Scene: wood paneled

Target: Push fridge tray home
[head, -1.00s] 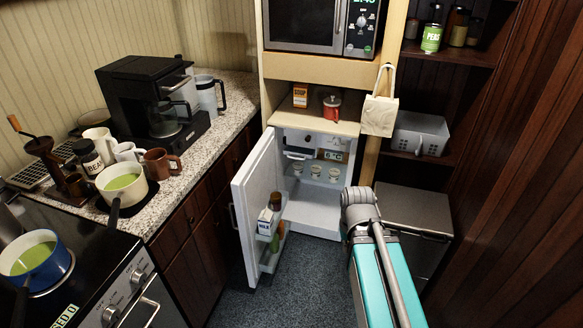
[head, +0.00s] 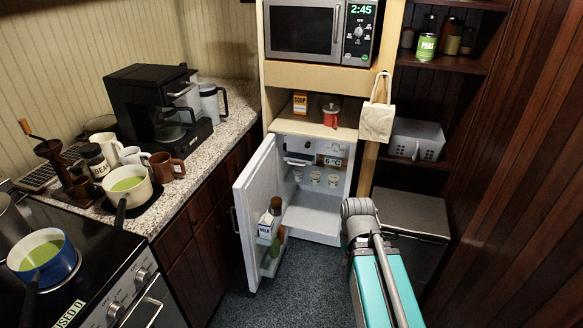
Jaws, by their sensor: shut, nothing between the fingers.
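The small white fridge (head: 318,215) stands open below the microwave, its door (head: 255,190) swung out to the left. Inside, a shelf-like tray bears several small white cups (head: 315,178); its edges are too small to tell how far in it sits. A small compartment (head: 299,160) is at the top left inside the fridge. My arm reaches up from the bottom right, its grey joint in front of the fridge's lower right side. My gripper does not show; it is hidden by the arm or out of the picture.
The door holds a milk carton (head: 265,228) and bottles on its shelf. The left counter (head: 235,98) bears a coffee maker (head: 155,105), mugs and a pot. A dark grey bin-like box (head: 412,215) stands right of the fridge. The floor before the fridge is clear.

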